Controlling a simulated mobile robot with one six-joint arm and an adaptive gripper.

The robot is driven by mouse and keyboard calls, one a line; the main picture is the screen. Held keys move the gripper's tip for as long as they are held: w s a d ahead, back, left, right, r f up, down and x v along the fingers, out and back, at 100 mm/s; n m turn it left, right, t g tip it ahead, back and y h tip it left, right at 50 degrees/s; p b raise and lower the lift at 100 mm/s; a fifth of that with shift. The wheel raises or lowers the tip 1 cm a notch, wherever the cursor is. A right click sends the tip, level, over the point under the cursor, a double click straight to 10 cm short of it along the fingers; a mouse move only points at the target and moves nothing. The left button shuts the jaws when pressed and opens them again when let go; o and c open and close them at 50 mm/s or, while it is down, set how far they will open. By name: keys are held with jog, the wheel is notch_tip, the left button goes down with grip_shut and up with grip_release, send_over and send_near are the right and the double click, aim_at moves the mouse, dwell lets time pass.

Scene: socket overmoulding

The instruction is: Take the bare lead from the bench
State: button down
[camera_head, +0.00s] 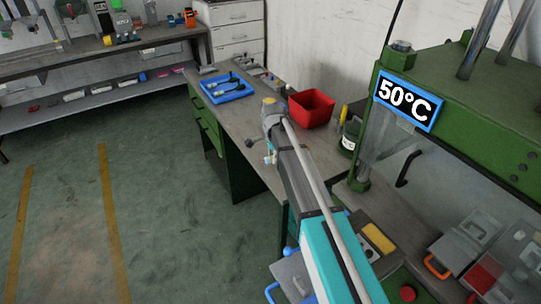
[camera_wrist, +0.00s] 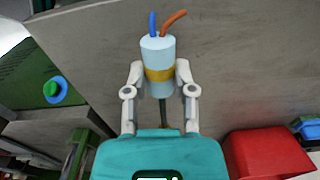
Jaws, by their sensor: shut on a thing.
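The lead (camera_wrist: 158,48) is a pale blue cylinder with a yellow band, and a blue and a brown wire end stick out at its far end. A dark cable runs back from it between the fingers. My gripper (camera_wrist: 160,72) is shut on it, with one finger on each side around the yellow band. The grey bench top (camera_wrist: 235,70) lies behind it in the wrist view. In the head view my arm reaches over the bench (camera_head: 237,118), and the gripper and lead are too small there to tell clearly.
A red bin (camera_head: 311,108) stands on the bench right of my arm; it also shows in the wrist view (camera_wrist: 265,155). A blue tray (camera_head: 232,99) with dark items lies at the back. A green press with a 50°C sign (camera_head: 408,101) stands at right. Floor at left is clear.

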jog(key=s+d+r+p, duration=0.4)
jog(key=s+r+p, duration=0.3)
jog(key=s, duration=0.5)
jog(key=shift+r+p, duration=0.35)
jog(key=shift+r, duration=0.45)
